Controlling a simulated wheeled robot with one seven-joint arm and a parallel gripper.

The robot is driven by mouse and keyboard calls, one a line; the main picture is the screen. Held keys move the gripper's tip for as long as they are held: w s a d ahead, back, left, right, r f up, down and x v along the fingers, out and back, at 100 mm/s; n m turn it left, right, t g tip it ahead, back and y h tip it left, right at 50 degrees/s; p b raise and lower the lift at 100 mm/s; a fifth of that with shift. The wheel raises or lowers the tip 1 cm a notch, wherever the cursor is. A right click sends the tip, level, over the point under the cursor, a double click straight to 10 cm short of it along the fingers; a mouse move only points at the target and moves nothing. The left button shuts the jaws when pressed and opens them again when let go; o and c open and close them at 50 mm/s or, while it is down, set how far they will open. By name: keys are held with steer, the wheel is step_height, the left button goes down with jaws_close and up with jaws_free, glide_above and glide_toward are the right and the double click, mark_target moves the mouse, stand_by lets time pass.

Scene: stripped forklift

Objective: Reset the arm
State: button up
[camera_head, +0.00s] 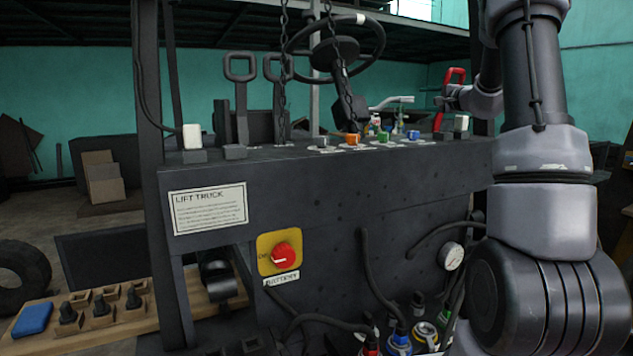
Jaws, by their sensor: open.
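My arm fills the right side, its large grey joint low and its forearm rising to the top edge. My gripper (447,97) appears small and partly hidden behind the forearm, over the right end of the forklift's dark panel (330,200). It is open, and I see nothing held in it. A red handle (455,76) stands right by it; I cannot tell whether they touch.
The steering wheel (334,45), hanging chains and two levers (240,95) rise above the panel. A red battery switch (282,255) and a gauge (451,256) are on its front. A wooden board (100,335) with black parts and a blue block lies lower left.

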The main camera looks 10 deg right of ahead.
steer(key=s+a+r+n+g+y, duration=0.1)
steer(key=s+a+n+g+y, duration=0.45)
steer(key=s+a, duration=1.5)
steer(key=s+f+n+g+h, duration=0.2)
steer(key=s+f+h, duration=0.2)
steer(key=s, duration=0.7)
steer(key=s+a+f+n+g+h, duration=0.1)
steer(key=s+f+n+g+h, duration=0.1)
steer(key=s, duration=0.9)
step_height(320, 180, down, 2)
steer(key=shift+s+a+f+n+h, duration=0.15)
steer(key=shift+s+a+n+h, duration=0.3)
steer(key=shift+h, duration=0.7)
steer(key=shift+w+d, duration=0.15)
steer(key=shift+d, duration=0.05)
